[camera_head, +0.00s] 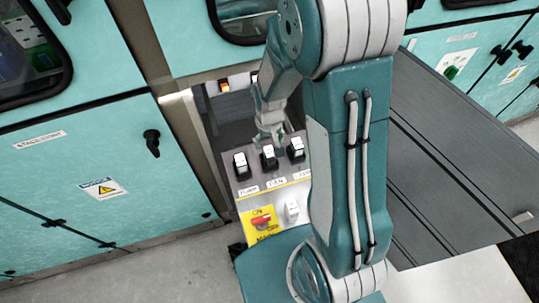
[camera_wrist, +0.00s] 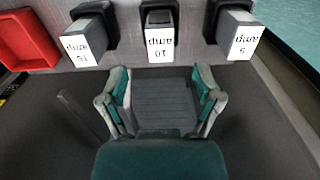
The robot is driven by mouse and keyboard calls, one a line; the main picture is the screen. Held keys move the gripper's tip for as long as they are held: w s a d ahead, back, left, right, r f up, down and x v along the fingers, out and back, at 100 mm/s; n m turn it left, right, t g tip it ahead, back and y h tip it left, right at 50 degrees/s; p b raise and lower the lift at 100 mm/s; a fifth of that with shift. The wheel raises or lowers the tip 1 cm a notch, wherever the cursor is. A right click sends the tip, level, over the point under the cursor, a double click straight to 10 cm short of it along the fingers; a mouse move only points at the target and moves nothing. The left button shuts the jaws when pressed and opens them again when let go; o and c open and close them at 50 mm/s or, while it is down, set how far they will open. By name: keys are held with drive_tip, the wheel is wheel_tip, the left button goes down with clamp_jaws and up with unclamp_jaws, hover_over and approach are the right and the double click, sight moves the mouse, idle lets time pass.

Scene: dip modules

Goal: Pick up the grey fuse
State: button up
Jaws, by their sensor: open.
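Three fuses with white labels sit in black holders in a row on a grey panel (camera_head: 277,188). In the wrist view their upside-down labels read 15 amp (camera_wrist: 90,39), 10 amp (camera_wrist: 160,42) and 5 amp (camera_wrist: 236,38), left to right. The bodies look dark to grey, and I cannot tell for sure which one is the grey fuse. My gripper (camera_wrist: 161,82) is open and empty, its fingers spread below the 10 amp fuse in the picture and apart from it. In the head view my gripper (camera_head: 269,138) is just above the middle fuse (camera_head: 269,157).
A red switch on a yellow plate (camera_head: 261,220) and a white switch (camera_head: 292,208) sit lower on the panel. A red frame (camera_wrist: 27,40) shows at the left in the wrist view. Teal cabinets (camera_head: 80,170) stand left; a grey ramp-like surface (camera_head: 445,165) lies right.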

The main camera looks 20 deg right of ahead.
sight(268, 151)
drive_tip(key=f, duration=0.5)
drive_tip(key=shift+s+a, duration=0.15)
drive_tip(key=shift+a, duration=0.05)
drive_tip(key=shift+d+f, duration=0.1)
drive_tip(key=shift+f, duration=0.35)
clamp_jaws()
